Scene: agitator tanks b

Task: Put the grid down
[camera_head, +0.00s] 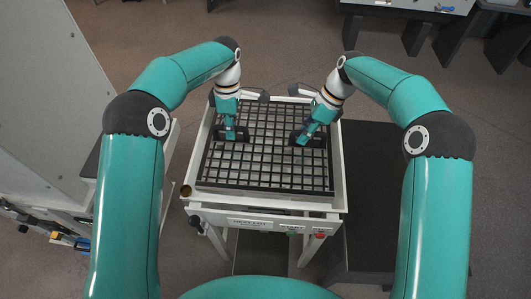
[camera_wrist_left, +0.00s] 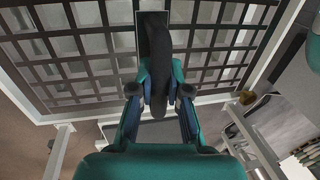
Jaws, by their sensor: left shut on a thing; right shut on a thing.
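The dark square-mesh grid (camera_head: 262,178) is spread over the white tank frame (camera_head: 338,185), roughly level. Its near edge lies just inside the frame's front rim in the head view. Whether it rests on the frame or hangs slightly above it I cannot tell. My left gripper (camera_head: 231,134) is shut on the grid's left part, and my right gripper (camera_head: 304,138) is shut on its right part.
Buttons, one of them a red button (camera_head: 320,235), sit on the tank's front panel. A dark platform (camera_head: 380,200) stands close on the right. A grey cabinet (camera_head: 50,90) stands on the left. Open floor (camera_head: 290,45) lies beyond the tank.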

